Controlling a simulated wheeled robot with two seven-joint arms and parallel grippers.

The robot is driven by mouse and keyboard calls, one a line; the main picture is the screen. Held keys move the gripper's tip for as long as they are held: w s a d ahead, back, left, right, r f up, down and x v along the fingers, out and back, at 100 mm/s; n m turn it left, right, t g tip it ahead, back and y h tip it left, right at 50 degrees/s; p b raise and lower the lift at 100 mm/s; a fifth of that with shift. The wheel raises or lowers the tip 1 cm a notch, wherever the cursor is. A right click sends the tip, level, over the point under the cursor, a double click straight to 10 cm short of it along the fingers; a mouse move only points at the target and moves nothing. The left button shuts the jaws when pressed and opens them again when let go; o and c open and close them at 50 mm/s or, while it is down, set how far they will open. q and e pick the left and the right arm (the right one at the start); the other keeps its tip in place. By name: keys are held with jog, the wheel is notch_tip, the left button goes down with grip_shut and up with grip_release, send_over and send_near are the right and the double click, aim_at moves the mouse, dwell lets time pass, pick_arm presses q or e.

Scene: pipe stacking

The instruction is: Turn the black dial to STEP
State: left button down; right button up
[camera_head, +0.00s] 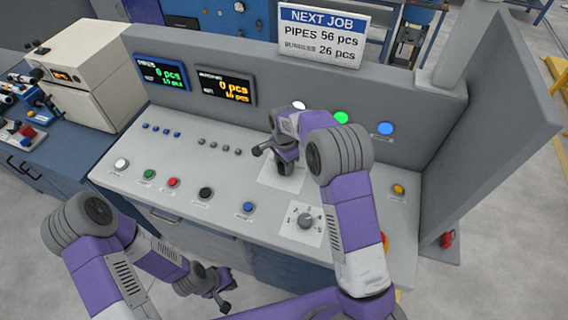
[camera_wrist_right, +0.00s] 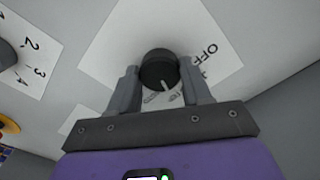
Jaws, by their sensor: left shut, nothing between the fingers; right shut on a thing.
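The black dial (camera_wrist_right: 158,68) sits on a white label plate (camera_wrist_right: 115,45) in the right wrist view. Its white pointer mark faces toward my palm. "OFF" reads on the plate right of the dial; the other labels are partly covered by my fingers and cannot be read. My right gripper (camera_wrist_right: 158,80) is shut on the dial, one finger on each side. In the head view my right gripper (camera_head: 284,162) stands over the plate (camera_head: 272,182) and hides the dial. My left gripper (camera_head: 222,294) is shut and empty, low in front of the console.
A grey numbered knob (camera_head: 305,220) is right of and nearer than my right gripper. Buttons (camera_head: 205,193) line the console front, and an amber button (camera_head: 398,189) is at right. A back panel with displays (camera_head: 226,87) and a job sign (camera_head: 322,36) rises behind.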

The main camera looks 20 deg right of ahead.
jog(key=o, duration=1.1)
jog(key=shift+c, duration=0.2)
jog(key=shift+r+p, duration=0.4)
jog(key=shift+r, duration=3.45)
